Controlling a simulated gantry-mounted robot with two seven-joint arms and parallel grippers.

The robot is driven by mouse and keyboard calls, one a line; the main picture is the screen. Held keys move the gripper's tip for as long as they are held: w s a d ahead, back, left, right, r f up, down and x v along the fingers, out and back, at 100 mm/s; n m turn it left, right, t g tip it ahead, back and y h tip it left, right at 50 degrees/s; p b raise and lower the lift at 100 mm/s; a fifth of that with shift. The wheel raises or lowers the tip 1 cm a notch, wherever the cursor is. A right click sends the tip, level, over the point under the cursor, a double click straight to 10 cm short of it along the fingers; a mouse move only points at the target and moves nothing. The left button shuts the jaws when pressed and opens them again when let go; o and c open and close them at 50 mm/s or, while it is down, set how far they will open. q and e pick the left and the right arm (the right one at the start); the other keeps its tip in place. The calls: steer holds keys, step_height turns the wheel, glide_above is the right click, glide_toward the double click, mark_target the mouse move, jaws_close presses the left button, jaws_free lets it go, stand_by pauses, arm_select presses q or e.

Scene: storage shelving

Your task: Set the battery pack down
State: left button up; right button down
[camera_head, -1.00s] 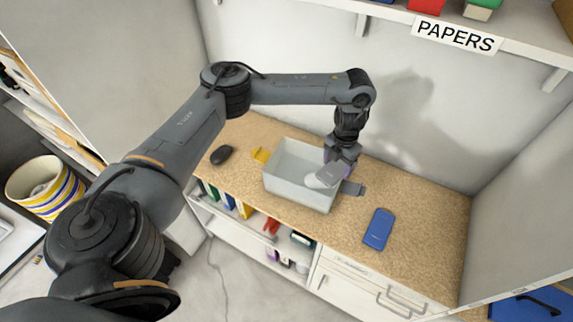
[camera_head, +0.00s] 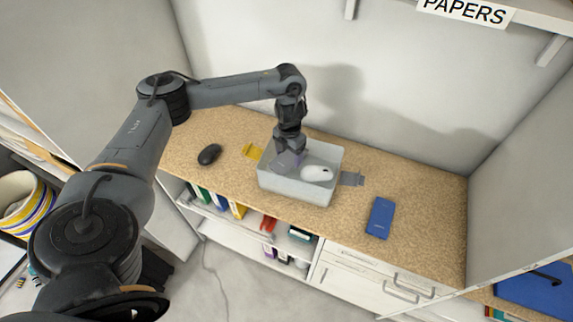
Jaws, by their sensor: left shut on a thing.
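My left gripper (camera_head: 287,160) is over the left part of the pale translucent bin (camera_head: 294,191), pointing down into it. It is shut on a grey-purple slab, which I take to be the battery pack (camera_head: 284,163). The slab is small and partly covered by the fingers, and I cannot tell whether it touches the bin floor. A white computer mouse (camera_head: 317,174) lies in the bin, right of the gripper. My right gripper is not in view.
A black mouse (camera_head: 209,154) lies on the counter left of the bin. A yellow piece (camera_head: 253,151) and a grey piece (camera_head: 352,179) are beside the bin. A blue flat box (camera_head: 380,217) lies at right. The counter (camera_head: 425,200) is clear around it.

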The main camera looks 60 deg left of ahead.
mark_target(287, 157)
arm_select(q)
steer(key=shift+s+a+f, duration=0.25)
steer(key=shift+s, duration=0.05)
step_height(287, 157, down, 2)
steer(key=shift+f+b, duration=0.1)
steer(key=shift+b, duration=0.25)
steer(key=shift+f+p, duration=0.4)
steer(key=shift+f, duration=0.45)
steer(key=shift+f, duration=0.1)
steer(key=o, duration=0.9)
